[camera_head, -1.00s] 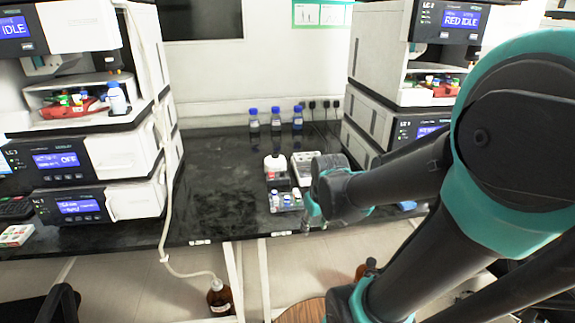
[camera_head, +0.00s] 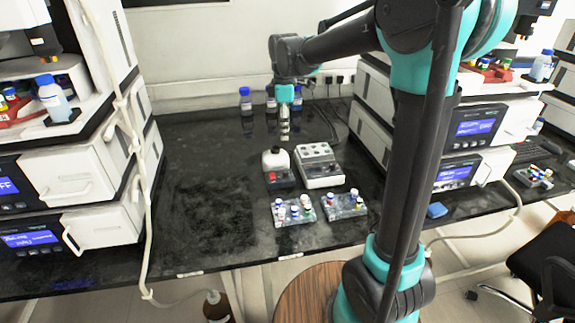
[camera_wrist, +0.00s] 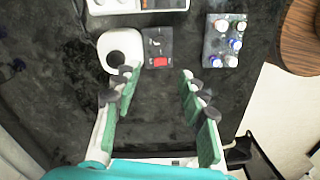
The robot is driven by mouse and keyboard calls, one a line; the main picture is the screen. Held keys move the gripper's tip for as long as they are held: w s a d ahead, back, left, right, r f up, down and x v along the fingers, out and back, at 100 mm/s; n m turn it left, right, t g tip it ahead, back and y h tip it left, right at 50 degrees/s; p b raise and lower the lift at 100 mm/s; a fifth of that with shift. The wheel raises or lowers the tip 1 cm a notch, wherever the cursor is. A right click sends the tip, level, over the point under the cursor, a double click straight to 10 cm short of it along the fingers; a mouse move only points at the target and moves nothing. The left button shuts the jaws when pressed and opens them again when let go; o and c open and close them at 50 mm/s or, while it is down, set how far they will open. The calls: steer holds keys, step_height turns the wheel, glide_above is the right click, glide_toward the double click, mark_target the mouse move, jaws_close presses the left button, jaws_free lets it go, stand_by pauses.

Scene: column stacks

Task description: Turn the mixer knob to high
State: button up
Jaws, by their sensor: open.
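The mixer (camera_head: 277,161) stands on the black bench, with a white round top and a dark front panel. In the wrist view the mixer's white top (camera_wrist: 106,47) is at the upper left. Its dark panel (camera_wrist: 151,50) carries a red switch (camera_wrist: 161,62) and small pale marks where the knob seems to be; the knob's setting is too small to read. My gripper (camera_head: 284,138) points down above and just behind the mixer in the head view. In the wrist view my gripper (camera_wrist: 158,80) is open and empty, its fingers apart from the panel.
A white-grey device (camera_head: 320,166) stands close to the mixer's right. Two vial racks (camera_head: 293,219) (camera_head: 345,212) lie in front. Blue-capped bottles (camera_head: 246,101) stand at the back wall. Instrument stacks (camera_head: 85,205) (camera_head: 480,125) flank the bench. The bench left of the mixer is clear.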

mark_target(285, 171)
step_height(285, 171, down, 16)
steer(key=shift+f, duration=0.25)
steer(key=shift+c, duration=0.4)
jaws_close()
